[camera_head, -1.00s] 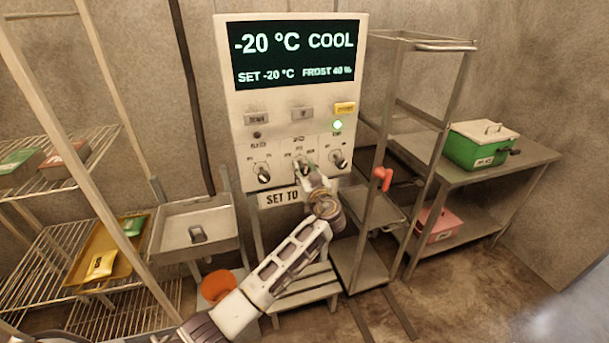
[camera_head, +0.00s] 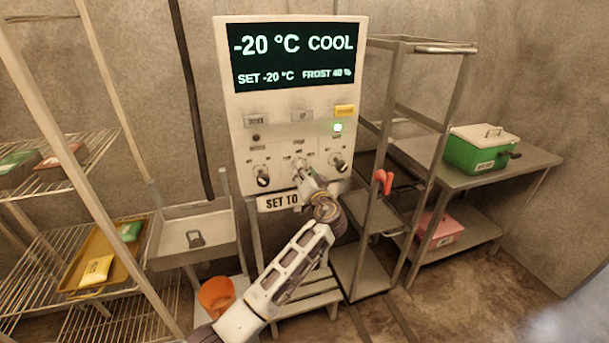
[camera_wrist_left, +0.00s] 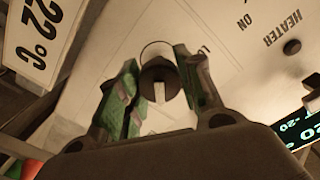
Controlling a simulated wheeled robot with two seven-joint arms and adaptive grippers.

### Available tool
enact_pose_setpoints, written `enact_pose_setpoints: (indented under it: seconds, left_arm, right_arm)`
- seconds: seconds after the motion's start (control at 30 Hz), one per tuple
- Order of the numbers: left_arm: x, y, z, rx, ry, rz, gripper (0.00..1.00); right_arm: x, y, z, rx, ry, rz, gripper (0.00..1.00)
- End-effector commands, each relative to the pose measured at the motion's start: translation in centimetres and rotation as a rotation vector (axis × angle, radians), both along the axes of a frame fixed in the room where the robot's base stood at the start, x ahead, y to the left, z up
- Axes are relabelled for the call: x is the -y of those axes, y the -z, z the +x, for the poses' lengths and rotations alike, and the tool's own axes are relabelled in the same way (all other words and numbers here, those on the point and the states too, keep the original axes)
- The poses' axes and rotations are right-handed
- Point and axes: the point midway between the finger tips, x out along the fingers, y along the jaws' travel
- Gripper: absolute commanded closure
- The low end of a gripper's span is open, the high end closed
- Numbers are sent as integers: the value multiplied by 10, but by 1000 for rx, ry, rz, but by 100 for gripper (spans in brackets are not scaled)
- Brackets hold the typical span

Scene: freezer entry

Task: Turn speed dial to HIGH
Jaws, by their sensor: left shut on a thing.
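The control panel (camera_head: 290,120) hangs on the back wall, with three dials in a row on its lower part. The speed dial (camera_wrist_left: 159,84) is a dark round knob with a white pointer mark, and an "LO" label is beside it in the left wrist view. My left gripper (camera_head: 304,175) is at the middle dial in the head view and mostly hides it. In the left wrist view, the green-padded fingers of the left gripper (camera_wrist_left: 157,88) are on both sides of the knob, shut on it. The word HIGH is not readable. My right gripper is not in view.
The left dial (camera_head: 263,178) and right dial (camera_head: 339,164) flank the gripper closely. The "SET TO" sign (camera_head: 280,202) hangs just below. A red-handled valve or lever (camera_head: 382,181) and metal rack stand to the right.

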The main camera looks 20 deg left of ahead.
Motion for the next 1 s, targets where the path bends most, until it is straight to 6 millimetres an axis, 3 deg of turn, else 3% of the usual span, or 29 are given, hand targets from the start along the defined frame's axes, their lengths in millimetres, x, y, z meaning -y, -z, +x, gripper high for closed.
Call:
enact_pose_setpoints:
  seconds: [0.73,0.77,0.9,1.0]
  left_arm:
    - [1,0,0,-51,1,78,88]
    - [1,0,0,-51,1,78,61]
    - [1,0,0,-51,1,78,43]
    - [1,0,0,-51,1,77,42]
  right_arm:
    - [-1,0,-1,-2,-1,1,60]
    - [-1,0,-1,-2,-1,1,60]
    - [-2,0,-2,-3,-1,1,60]
    - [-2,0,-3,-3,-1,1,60]
